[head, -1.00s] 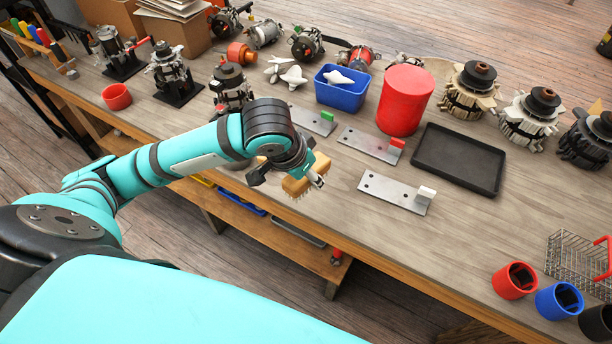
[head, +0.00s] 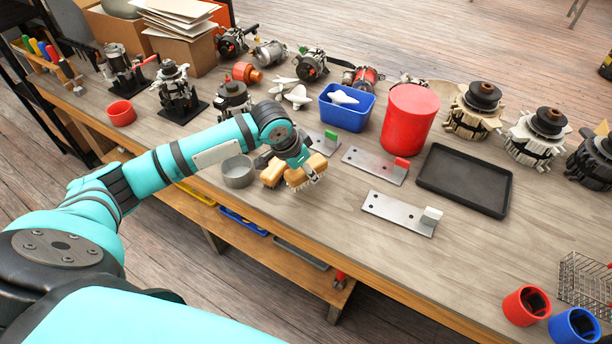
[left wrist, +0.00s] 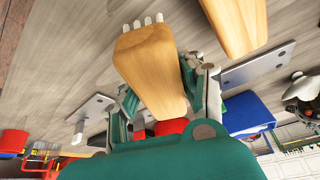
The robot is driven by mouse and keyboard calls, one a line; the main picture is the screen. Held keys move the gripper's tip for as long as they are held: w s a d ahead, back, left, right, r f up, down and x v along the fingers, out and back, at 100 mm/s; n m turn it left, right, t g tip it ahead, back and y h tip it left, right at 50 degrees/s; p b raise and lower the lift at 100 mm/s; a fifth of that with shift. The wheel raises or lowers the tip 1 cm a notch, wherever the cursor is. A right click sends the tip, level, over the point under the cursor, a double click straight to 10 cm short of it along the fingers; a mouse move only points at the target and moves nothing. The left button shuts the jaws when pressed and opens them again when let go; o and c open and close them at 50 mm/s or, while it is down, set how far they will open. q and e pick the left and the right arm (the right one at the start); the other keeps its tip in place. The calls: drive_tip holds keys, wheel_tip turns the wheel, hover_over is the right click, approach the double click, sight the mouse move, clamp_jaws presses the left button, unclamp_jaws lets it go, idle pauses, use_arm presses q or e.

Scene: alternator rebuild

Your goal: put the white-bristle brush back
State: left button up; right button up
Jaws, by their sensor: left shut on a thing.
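My left gripper (head: 300,168) is shut on a wooden-backed brush (head: 306,172). In the left wrist view the brush (left wrist: 150,70) lies between the fingers, with pale white bristle tufts (left wrist: 148,22) at its far end. A second wooden block (head: 272,172), likely another brush, is just left of the held one; it also shows in the left wrist view (left wrist: 237,22), and its bristles are hidden. Three metal plates lie to the right: one with a white tab (head: 400,212), one with a red tab (head: 372,165), one with a green tab (head: 318,138), partly hidden. My right gripper is out of view.
A grey round cup (head: 238,172) stands left of the gripper. A black tray (head: 430,182), red canister (head: 408,120) and blue bin (head: 345,112) stand beyond the plates. Red (head: 525,305) and blue (head: 575,327) cups are at front right. Bench between gripper and white-tab plate is clear.

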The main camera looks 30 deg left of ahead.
sight(306, 178)
use_arm(q)
drive_tip(key=shift+w+a, duration=0.1)
drive_tip(key=shift+w, duration=0.15)
drive_tip(key=shift+f, duration=1.8)
drive_tip(key=shift+f, duration=0.1)
drive_tip(key=o, duration=1)
drive_tip(key=v, duration=1.2)
